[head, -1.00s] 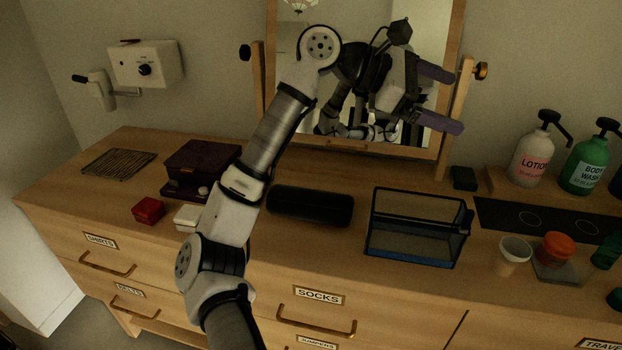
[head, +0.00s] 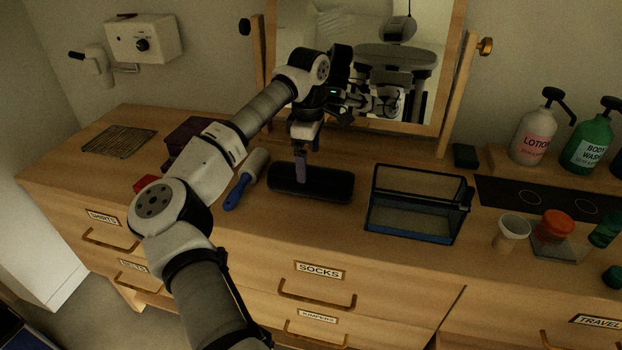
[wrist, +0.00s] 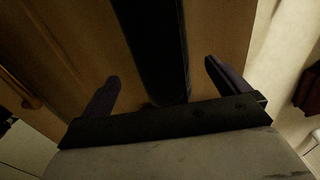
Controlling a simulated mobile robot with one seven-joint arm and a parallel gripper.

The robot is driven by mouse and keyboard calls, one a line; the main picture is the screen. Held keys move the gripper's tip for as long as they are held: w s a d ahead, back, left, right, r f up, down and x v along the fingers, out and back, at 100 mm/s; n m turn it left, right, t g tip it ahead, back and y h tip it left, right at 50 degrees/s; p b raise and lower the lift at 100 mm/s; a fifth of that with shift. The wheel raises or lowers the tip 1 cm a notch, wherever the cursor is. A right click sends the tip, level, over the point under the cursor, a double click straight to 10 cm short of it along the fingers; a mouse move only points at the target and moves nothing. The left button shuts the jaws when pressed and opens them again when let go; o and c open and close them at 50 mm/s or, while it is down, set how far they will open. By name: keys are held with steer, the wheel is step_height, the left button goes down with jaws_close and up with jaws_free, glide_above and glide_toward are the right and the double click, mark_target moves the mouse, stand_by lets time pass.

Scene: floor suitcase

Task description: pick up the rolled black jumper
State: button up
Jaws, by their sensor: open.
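The rolled black jumper (head: 331,186) lies on the dresser top in front of the mirror, its length running left to right. My gripper (head: 302,176) points down at it, with a purple finger showing over its left-middle part. In the wrist view, my gripper (wrist: 162,72) is open, with one purple finger on each side of the dark roll (wrist: 156,40). The roll runs between the fingers with a gap on both sides. I cannot tell how far down the fingertips reach. Nothing is held.
A lint roller with a blue handle (head: 238,190) lies close left of the jumper. A blue-edged clear bin (head: 415,230) stands to its right. The mirror (head: 400,80) rises behind. A dark box (head: 188,138) and a red box (head: 146,184) are partly behind my arm.

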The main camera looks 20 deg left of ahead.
mark_target(309, 169)
steer(key=shift+s+f+p, duration=0.1)
steer(key=shift+f+p, duration=1)
steer(key=shift+f, duration=2.15)
steer(key=c, duration=1.3)
steer(key=shift+o, duration=0.2)
steer(key=shift+r, duration=0.1)
